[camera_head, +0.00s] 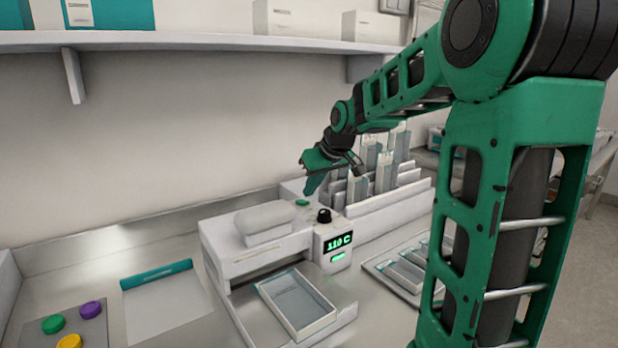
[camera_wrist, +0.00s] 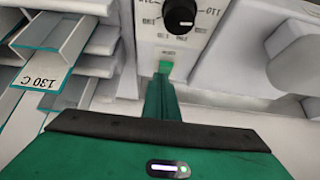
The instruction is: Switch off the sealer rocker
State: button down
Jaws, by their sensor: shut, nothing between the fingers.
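The sealer (camera_head: 255,262) is a white machine on the steel counter. Its front corner has a lit display (camera_head: 339,242) with a temperature in C, a green light below it and a black knob (camera_head: 324,215) on top. A small green rocker (camera_head: 302,202) sits behind the knob. In the wrist view the lit green rocker (camera_wrist: 166,67) lies just below the knob (camera_wrist: 180,14). My gripper (camera_head: 309,190) is shut and empty, pointing down just above the rocker. Its green fingers (camera_wrist: 160,85) end right beside the rocker; whether they touch it I cannot tell.
A rack of upright pouches (camera_head: 385,180) stands close to the right of my gripper. An open tray (camera_head: 296,303) sits before the sealer. A pad with coloured buttons (camera_head: 62,330) is at the left, and a shelf (camera_head: 200,41) runs above.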

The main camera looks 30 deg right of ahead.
jog(key=shift+s+f, duration=0.1)
jog(key=shift+f, duration=0.55)
jog(key=shift+s+f+t, duration=0.3)
jog(key=shift+f+t, duration=0.2)
jog(key=shift+w+r, duration=0.1)
jog(key=shift+r, duration=0.7)
jog(key=shift+r, duration=0.1)
